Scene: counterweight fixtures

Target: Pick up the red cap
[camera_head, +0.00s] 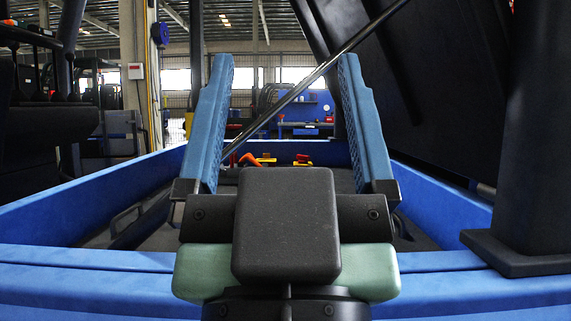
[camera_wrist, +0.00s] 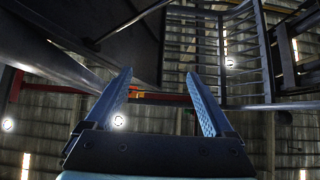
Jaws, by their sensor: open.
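My gripper (camera_head: 285,60) is open and empty, with its two blue fingers spread wide and pointing up and away in the head view. In the wrist view my gripper (camera_wrist: 158,74) also shows open, with nothing between the fingers. Far beyond the palm, low between the fingers in the head view, a small red piece (camera_head: 302,157) sits over a yellow part. An orange-red piece (camera_head: 249,160) lies to its left, near another yellow part. They are too small to tell which is the red cap, and their lower parts are hidden. The wrist view does not show them clearly.
A blue-walled bay (camera_head: 450,206) surrounds the dark floor area ahead. A raised dark panel (camera_head: 440,90) leans over the right side. A thin metal rod (camera_head: 318,72) crosses diagonally through the view between the fingers. A dark handle rail (camera_head: 140,212) runs along the left inside.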

